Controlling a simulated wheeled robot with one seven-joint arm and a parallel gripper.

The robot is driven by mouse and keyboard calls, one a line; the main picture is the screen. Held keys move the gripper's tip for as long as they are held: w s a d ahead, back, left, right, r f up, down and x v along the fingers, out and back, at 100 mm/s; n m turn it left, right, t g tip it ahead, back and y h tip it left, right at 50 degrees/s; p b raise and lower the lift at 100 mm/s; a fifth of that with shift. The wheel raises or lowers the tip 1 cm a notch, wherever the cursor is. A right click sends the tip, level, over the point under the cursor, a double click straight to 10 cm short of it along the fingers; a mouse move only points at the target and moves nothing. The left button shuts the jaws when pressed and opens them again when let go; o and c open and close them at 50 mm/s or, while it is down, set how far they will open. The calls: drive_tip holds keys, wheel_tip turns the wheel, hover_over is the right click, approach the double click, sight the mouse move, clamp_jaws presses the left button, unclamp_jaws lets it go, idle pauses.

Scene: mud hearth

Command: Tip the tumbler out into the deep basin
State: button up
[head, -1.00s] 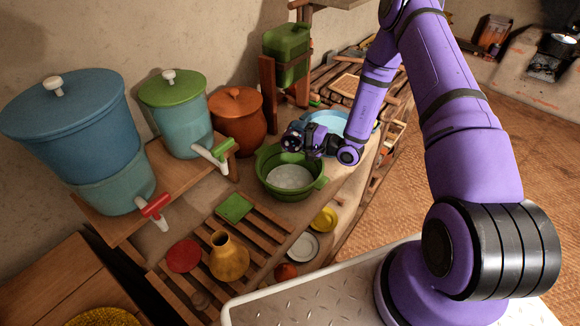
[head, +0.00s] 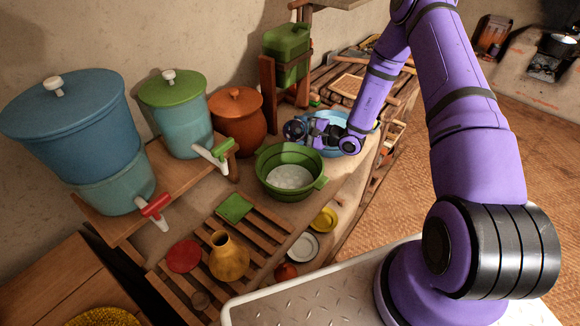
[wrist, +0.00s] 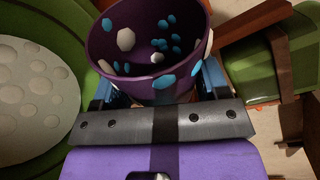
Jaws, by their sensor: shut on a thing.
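The tumbler (wrist: 140,55) is dark purple with blue and white spots. It fills the top middle of the wrist view, with its mouth open to the camera; I cannot tell if anything is in it. My gripper (wrist: 155,90) is shut on it, a finger on each side. In the head view my gripper (head: 297,131) and the small dark tumbler are behind the green basin's far rim, before the blue basin. The deep green basin (head: 264,165) has side handles and a pale, spotted bottom or content; it also shows at the left of the wrist view (wrist: 75,25).
The blue basin (head: 368,122) stands behind, partly hidden by my arm. An orange lidded pot (head: 237,118) is left of my gripper, and a green container (head: 287,52) on a wooden stand is behind. A slatted rack (head: 258,232) with a yellow vase is nearer.

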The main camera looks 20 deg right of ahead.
drive_tip(key=shift+f+m, duration=0.4)
drive_tip(key=shift+m, duration=0.1)
drive_tip(key=shift+r+m+g, duration=0.2)
drive_tip(key=shift+m+g, duration=0.1)
drive_tip(key=shift+m, duration=0.7)
drive_tip(key=shift+w+d+f+m+b, duration=0.1)
drive_tip(key=shift+f+m+b, duration=0.3)
drive_tip(key=shift+m, duration=0.2)
drive_tip(key=shift+w+d+r+m+g, duration=0.3)
drive_tip(key=shift+w+m+g, duration=0.25)
drive_tip(key=shift+m, duration=0.25)
drive_tip(key=shift+w+d+f+m, duration=0.2)
drive_tip(key=shift+w+f+m, duration=0.15)
drive_tip(key=shift+m, duration=0.15)
drive_tip(key=shift+w+d, duration=0.1)
drive_tip(key=shift+w+d+r+m+g+b, duration=0.25)
drive_tip(key=shift+w+m+g+b, duration=0.1)
drive_tip(key=shift+m, duration=0.65)
drive_tip(key=shift+w+d+f+m+y, duration=0.2)
drive_tip(key=shift+w+f+m+y, duration=0.15)
drive_tip(key=shift+m, duration=0.35)
